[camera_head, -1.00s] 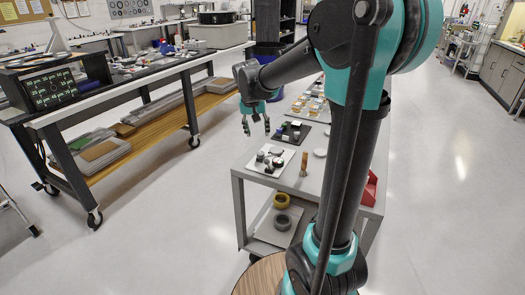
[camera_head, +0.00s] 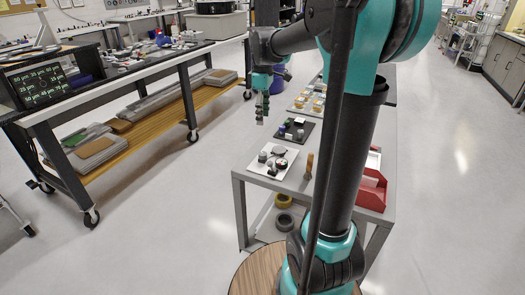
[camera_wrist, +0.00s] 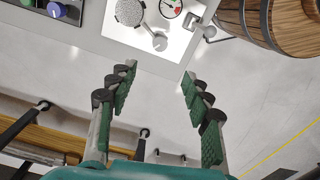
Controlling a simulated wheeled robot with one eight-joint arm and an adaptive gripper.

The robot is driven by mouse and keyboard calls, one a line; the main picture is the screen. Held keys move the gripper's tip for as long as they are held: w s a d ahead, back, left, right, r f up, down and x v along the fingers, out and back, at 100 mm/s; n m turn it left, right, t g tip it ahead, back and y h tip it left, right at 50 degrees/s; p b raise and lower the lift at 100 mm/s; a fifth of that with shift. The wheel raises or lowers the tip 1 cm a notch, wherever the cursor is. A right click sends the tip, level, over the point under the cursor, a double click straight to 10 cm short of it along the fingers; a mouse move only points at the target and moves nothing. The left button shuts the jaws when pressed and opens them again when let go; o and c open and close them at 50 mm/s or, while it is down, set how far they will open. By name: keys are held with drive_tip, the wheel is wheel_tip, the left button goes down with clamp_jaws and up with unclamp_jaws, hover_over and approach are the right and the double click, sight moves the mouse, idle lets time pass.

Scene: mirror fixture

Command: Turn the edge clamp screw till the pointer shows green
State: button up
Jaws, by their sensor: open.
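The mirror fixture sits on a white plate (camera_head: 262,171) near the table's front left corner. In the wrist view the plate (camera_wrist: 112,31) is cut by the top edge. It carries a speckled grey disc (camera_wrist: 130,12), a small grey knob (camera_wrist: 160,42) near the plate's edge, and a round gauge (camera_wrist: 170,8) with red and green marks. I cannot tell for sure that the grey knob is the clamp screw, nor where the pointer stands. My gripper (camera_head: 262,108) is open and empty, off the table's left side; its spread fingers (camera_wrist: 158,100) are over bare floor.
A dark plate (camera_head: 306,137) with several small parts lies behind the white one. A wooden peg (camera_head: 309,166) and a red bin (camera_head: 371,190) stand to the right. A long workbench (camera_head: 110,87) is across the aisle at left.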

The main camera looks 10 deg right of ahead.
sight(263, 153)
wheel_tip(263, 153, down, 16)
drive_tip(key=shift+f, duration=0.15)
idle(0.3)
drive_tip(key=shift+c, duration=0.2)
clamp_jaws()
drive_tip(key=shift+m, duration=0.4)
drive_tip(key=m, duration=0.3)
drive_tip(key=shift+m, duration=2.1)
